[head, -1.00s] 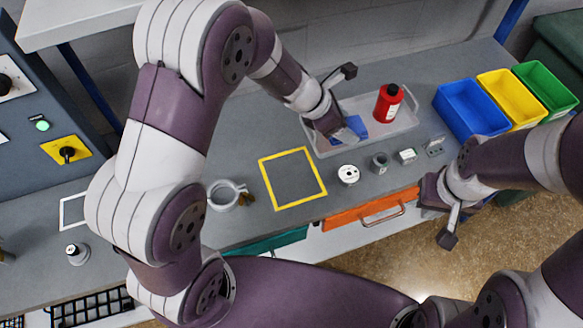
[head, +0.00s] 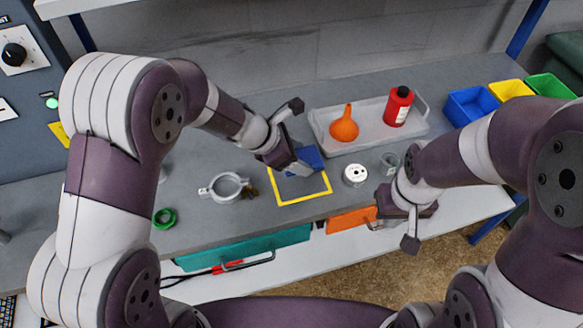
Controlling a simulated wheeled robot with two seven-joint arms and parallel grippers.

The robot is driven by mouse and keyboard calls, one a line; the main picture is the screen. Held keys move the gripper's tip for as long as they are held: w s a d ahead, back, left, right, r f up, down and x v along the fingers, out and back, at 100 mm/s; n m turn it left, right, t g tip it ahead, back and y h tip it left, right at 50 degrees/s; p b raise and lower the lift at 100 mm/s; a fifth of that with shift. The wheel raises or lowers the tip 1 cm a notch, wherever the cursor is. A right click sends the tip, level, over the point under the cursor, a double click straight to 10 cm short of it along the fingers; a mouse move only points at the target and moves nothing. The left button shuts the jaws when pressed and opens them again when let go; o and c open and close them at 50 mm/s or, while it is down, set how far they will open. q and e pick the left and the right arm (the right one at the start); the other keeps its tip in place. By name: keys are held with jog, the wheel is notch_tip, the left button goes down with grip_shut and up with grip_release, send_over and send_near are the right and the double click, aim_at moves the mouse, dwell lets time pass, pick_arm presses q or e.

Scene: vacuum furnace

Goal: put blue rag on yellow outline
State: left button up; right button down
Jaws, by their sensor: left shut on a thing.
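The blue rag (head: 309,158) is in the jaws of my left gripper (head: 292,167), at the far part of the yellow outline (head: 302,199) on the grey bench. The gripper and rag hide the outline's far side. I cannot tell whether the rag touches the bench. My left gripper is shut on the rag. My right gripper (head: 396,226) is at the front edge of the bench, right of the outline, and I cannot see clearly whether its jaws are apart.
A clear tray (head: 366,148) with an orange bulb (head: 344,127) and a red bottle (head: 397,108) stands behind. A white round part (head: 355,174) and a glass jar (head: 389,162) are to the right, a grey clamp ring (head: 226,186) to the left. Blue bin (head: 468,105) far right.

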pick_arm(q)
jog(key=f, duration=0.3)
jog(key=a+f+b, duration=0.1)
jog(key=shift+w+f, duration=0.35)
jog(key=shift+f, duration=0.05)
jog(key=shift+f, duration=0.1)
jog(key=o, duration=1.1)
jog(key=shift+o, duration=0.2)
jog(key=shift+s+a+r, duration=0.1)
jog(key=shift+a+r, duration=0.1)
jog(key=shift+r, duration=0.3)
jog(key=p+v, duration=0.2)
jog(key=v, duration=0.9)
jog(key=s+a+f+m+g+y, duration=0.1)
jog(key=s+a+f+m+y, duration=0.2)
jog(key=m, duration=1.8)
jog(key=s+a+y, duration=0.4)
jog(key=s+a, duration=0.3)
jog(key=s, duration=0.2)
jog(key=shift+s+a+m+g, duration=0.3)
jog(key=shift+s+m, duration=0.1)
